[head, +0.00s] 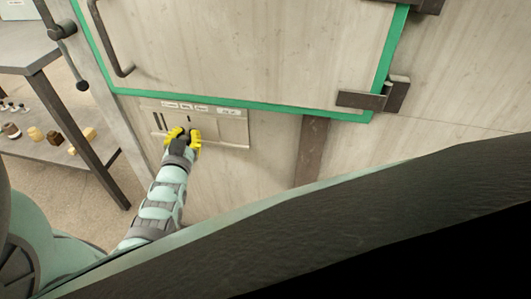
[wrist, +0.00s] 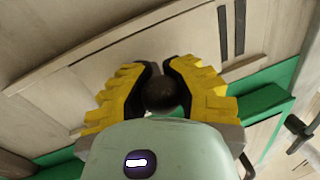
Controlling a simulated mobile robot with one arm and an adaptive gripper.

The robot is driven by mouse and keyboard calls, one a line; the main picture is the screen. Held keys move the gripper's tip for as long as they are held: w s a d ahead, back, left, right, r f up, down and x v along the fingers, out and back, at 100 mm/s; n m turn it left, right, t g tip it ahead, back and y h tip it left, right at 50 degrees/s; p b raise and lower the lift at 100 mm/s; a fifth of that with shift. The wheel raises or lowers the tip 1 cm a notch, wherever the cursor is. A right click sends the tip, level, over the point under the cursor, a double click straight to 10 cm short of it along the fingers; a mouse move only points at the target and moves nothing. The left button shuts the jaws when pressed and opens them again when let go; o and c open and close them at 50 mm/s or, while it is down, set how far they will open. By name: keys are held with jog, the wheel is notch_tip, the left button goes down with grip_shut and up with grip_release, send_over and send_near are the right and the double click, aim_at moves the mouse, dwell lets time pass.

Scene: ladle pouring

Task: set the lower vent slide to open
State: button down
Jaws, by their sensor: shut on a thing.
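The lower vent slide is a pale metal plate (head: 225,130) set in the panel below the green-edged door. Dark slots (head: 158,121) show at its left end, and they also show in the wrist view (wrist: 240,27). Small labels, too small to read, run along its top edge. A dark round knob (wrist: 162,95) sits between the yellow fingers. My gripper (head: 184,134) is at the left half of the plate and is shut on the knob; it also fills the middle of the wrist view (wrist: 161,82). The fingers hide the knob in the head view.
A green-edged door (head: 240,45) with a bar handle (head: 108,45) is above the vent. A dark latch (head: 375,98) is at its lower right. A dark-legged shelf (head: 60,150) with several small items stands at the left.

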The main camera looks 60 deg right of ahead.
aim_at(203, 129)
jog(key=shift+s+d, duration=0.25)
jog(key=shift+s, duration=0.35)
jog(key=shift+s+d, duration=0.25)
jog(key=shift+s, duration=0.35)
jog(key=shift+s+d, duration=0.25)
jog(key=shift+s, duration=0.35)
jog(key=shift+r, duration=0.1)
jog(key=c, duration=1.4)
grip_release()
jog(key=shift+c, duration=0.2)
jog(key=o, duration=0.3)
jog(key=shift+s, duration=0.15)
jog(key=o, duration=0.5)
